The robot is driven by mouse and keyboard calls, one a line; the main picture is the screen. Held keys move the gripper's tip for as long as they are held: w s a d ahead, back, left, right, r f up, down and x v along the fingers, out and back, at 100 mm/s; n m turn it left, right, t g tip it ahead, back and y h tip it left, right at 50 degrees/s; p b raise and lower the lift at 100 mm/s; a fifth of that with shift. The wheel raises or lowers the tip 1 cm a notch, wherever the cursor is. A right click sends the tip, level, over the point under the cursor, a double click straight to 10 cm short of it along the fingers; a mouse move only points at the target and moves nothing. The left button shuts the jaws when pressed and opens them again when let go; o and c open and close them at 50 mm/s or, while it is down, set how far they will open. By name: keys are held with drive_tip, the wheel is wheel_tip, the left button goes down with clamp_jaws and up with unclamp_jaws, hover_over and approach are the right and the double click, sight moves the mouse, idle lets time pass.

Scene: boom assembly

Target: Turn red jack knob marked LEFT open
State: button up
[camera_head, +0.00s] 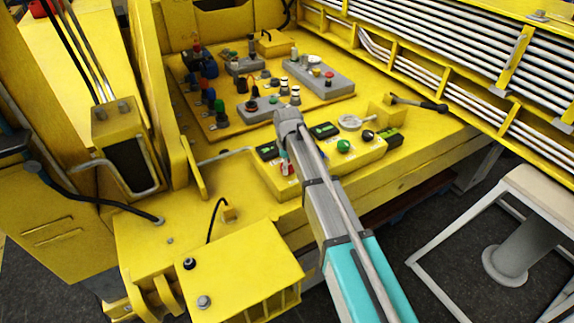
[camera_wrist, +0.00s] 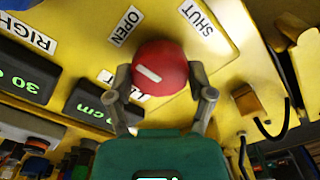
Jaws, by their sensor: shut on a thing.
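The red knob (camera_wrist: 160,67) is a round red cap with a white line that lies slantwise across it in the wrist view. My gripper (camera_wrist: 163,88) has one finger on each side of the knob and is shut on it. An OPEN label (camera_wrist: 125,26) is at the upper left of the knob and a SHUT label (camera_wrist: 196,17) at its upper right. A third label, partly hidden behind the knob and a finger, shows only a few letters. In the head view, my gripper (camera_head: 284,157) is over the near-left part of the yellow control box, and a little red shows under it.
A RIGHT label (camera_wrist: 28,36) and two dark displays with green digits are left of the knob in the wrist view. In the head view, a green knob (camera_head: 344,146) and a black knob (camera_head: 368,135) are on the same box. A busy control panel (camera_head: 225,128) lies behind.

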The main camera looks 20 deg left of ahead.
drive_tip(key=o, duration=1.1)
drive_tip(key=shift+m, duration=0.4)
